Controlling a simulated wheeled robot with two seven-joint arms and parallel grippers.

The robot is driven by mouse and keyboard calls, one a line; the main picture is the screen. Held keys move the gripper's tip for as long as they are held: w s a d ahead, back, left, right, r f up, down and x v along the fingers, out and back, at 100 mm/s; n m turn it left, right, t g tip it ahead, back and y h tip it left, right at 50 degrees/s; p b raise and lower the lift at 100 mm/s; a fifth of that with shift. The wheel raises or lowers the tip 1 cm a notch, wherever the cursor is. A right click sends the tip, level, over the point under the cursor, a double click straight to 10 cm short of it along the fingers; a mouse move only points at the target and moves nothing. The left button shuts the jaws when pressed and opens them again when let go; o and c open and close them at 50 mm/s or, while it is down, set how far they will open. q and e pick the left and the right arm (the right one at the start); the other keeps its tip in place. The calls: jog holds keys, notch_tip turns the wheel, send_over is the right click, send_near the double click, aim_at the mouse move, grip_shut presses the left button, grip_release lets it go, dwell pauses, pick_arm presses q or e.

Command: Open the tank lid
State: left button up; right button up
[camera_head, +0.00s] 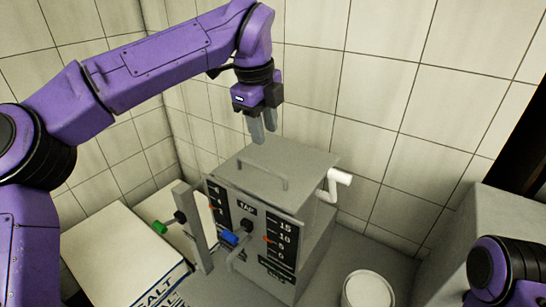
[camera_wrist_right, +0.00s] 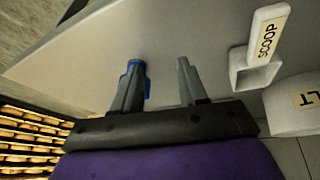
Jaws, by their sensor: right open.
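The grey metal tank (camera_head: 318,235) stands in the middle of the head view. Its flat lid (camera_head: 310,160) lies shut on top, with a thin bar handle (camera_head: 263,176) near the front edge. My left gripper (camera_head: 264,134) hangs above the lid's back part with its fingers pointing down, behind the handle. It holds nothing that I can see, and the gap between its fingers is unclear. My right gripper (camera_wrist_right: 158,78) is open in the right wrist view, over a plain grey surface. A small blue piece (camera_wrist_right: 136,67) shows at its left finger; whether they touch is unclear.
A scoop (camera_wrist_right: 266,38) shows in the wrist view.

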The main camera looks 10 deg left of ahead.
jog(key=shift+r, duration=0.15)
pick_arm(q)
jog(key=p, duration=0.2)
send_over(269, 170)
jog(key=s, duration=0.2)
notch_tip(269, 170, down, 5)
pick_arm(e)
jog(key=shift+s+d+r, duration=0.1)
jog(key=shift+s+r, duration=0.7)
jog(key=shift+r, duration=0.05)
pick_arm(q)
jog(key=f, duration=0.1)
jog(key=w+f, duration=0.1)
jog(key=f, duration=0.1)
jog(key=w+f, duration=0.1)
jog(key=shift+w+a+f, duration=0.15)
jog(key=shift+f, duration=0.15)
pick_arm(e)
jog(key=shift+w+r, duration=0.25)
jog(key=shift+w, duration=0.25)
pick_arm(q)
jog(key=shift+s+r, duration=0.15)
jog(key=shift+s, duration=0.2)
pick_arm(e)
jog(key=shift+s, duration=0.25)
pick_arm(q)
jog(key=c, duration=0.3)
grip_shut()
